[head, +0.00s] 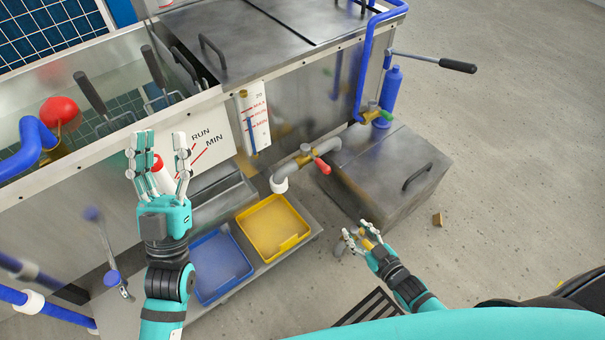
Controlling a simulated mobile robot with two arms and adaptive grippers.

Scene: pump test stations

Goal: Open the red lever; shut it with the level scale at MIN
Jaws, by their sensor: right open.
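The red lever (323,166) sits on a brass valve (304,158) in a grey pipe low on the tank's front. It lies roughly crosswise to the pipe.
A yellow tray (304,236) and a blue tray (203,297) stand below the pipe outlet. A grey metal box (390,175) is right of the valve. A blue pipe (364,70) and blue bottle (391,90) are behind it. The floor at right is mostly clear.

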